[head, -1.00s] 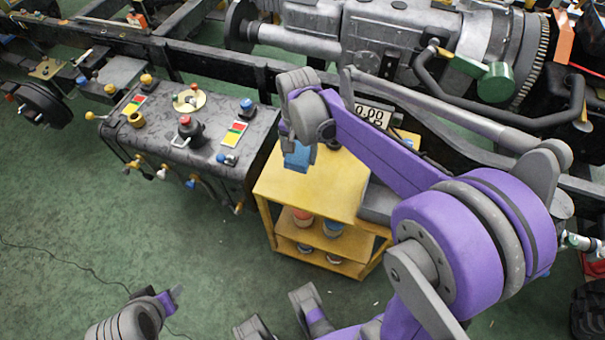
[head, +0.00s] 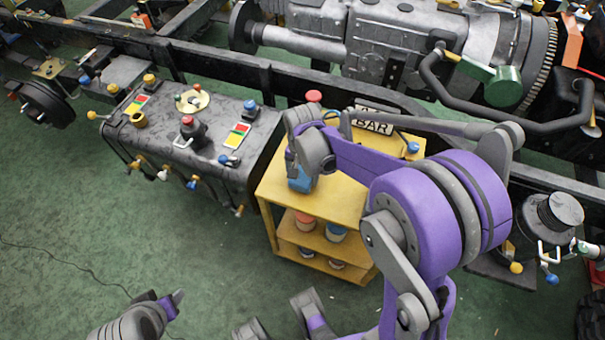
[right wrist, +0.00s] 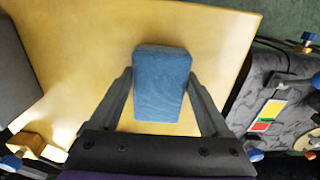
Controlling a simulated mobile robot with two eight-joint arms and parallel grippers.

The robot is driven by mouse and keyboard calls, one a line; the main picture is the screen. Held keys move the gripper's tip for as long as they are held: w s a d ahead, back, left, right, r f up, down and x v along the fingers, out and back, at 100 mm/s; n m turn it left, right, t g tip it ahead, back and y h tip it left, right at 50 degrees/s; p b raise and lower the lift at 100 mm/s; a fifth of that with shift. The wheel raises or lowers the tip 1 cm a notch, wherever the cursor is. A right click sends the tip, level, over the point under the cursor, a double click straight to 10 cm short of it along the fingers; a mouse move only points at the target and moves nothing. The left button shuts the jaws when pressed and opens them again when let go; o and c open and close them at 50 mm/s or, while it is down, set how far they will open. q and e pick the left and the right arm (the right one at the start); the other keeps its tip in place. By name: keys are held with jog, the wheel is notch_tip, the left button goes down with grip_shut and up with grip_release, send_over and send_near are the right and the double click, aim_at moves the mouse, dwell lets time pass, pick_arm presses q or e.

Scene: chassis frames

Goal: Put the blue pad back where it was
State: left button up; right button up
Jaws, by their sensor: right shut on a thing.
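The blue pad (right wrist: 161,88) is a small block between the two fingers of my right gripper (right wrist: 163,95) in the right wrist view. In the head view, the pad (head: 299,184) shows below the right gripper (head: 300,165), over the left part of the yellow cart's top (head: 338,198). My right gripper is shut on the pad. I cannot tell whether the pad touches the cart top. My left gripper (head: 178,302) is at the bottom left of the head view, over the green floor; its finger state is unclear.
A dark tank (head: 215,125) with knobs and valves stands left of the cart. A red button (head: 314,96), a display (head: 373,122) and a blue knob (head: 413,147) are at the cart's back. Cups (head: 305,222) sit on its lower shelf.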

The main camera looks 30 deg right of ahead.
aim_at(303, 175)
jog(key=o, duration=1)
jog(key=shift+f, duration=0.15)
jog(key=shift+r, duration=0.25)
notch_tip(303, 175, up, 11)
jog(key=p, duration=0.2)
jog(key=s+a+n+t, duration=0.1)
jog(key=s+a+n, duration=0.1)
jog(key=s, duration=0.3)
jog(key=s+a+f+n+t, duration=0.1)
jog(key=s+a+n+t, duration=0.1)
jog(key=s+n, duration=0.2)
jog(key=s+a+f+n+t, duration=0.1)
jog(key=s+n+t, duration=0.1)
jog(key=s+n, duration=0.2)
jog(key=shift+s+a+f, duration=0.1)
jog(key=shift+s+a, duration=0.1)
jog(key=shift+s, duration=0.7)
jog(key=shift+s+a+f, duration=0.1)
jog(key=shift+s+a, duration=0.1)
jog(key=shift+s, duration=0.65)
